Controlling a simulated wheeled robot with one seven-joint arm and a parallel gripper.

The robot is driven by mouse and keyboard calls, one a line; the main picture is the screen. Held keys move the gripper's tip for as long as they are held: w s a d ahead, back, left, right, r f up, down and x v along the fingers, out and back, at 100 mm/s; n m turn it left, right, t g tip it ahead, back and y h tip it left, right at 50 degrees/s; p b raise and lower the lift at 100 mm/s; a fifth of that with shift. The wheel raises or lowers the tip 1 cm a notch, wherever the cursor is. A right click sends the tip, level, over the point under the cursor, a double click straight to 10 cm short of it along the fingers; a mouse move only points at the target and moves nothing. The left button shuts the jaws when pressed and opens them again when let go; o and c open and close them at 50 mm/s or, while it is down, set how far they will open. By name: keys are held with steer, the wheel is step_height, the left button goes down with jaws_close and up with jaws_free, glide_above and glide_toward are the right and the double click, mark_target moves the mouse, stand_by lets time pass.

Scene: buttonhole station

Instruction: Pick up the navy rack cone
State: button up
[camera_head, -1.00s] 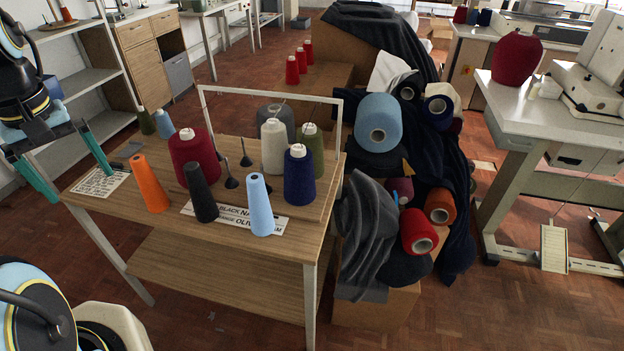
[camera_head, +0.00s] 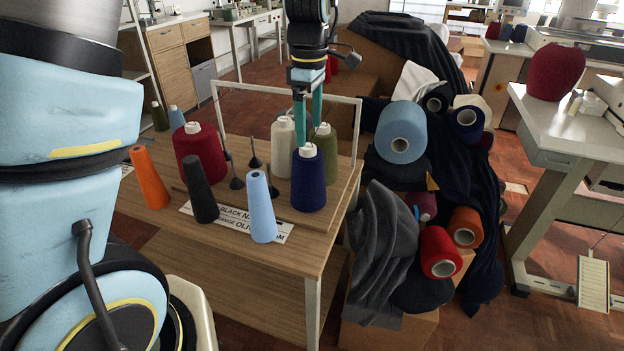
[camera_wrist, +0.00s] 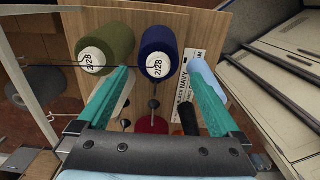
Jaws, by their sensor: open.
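The navy rack cone (camera_head: 309,185) stands upright at the right front of the wooden rack table, its pale top facing up. In the wrist view the navy cone (camera_wrist: 158,50) shows its end label and lies between the lines of my two teal fingers. My gripper (camera_head: 308,135) is open and points down, just above or behind the navy cone. In the wrist view my gripper (camera_wrist: 158,70) has nothing held between its fingers. Whether a finger touches the cone I cannot tell.
An olive cone (camera_head: 325,142) and a white cone (camera_head: 284,150) stand close to the navy one. A light blue cone (camera_head: 262,210) stands in front, with dark grey, orange and crimson cones to the left. A white frame (camera_head: 357,130) rises over the table (camera_head: 290,262). Fabric and large cones crowd the right.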

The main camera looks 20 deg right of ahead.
mark_target(308, 146)
steer(key=shift+w+a+f+p, duration=0.1)
steer(key=shift+f+p, duration=0.35)
steer(key=shift+f, duration=1.2)
steer(key=shift+w+f+p, duration=0.1)
steer(key=shift+f+p, duration=0.3)
steer(key=shift+f, duration=1.2)
jaws_close()
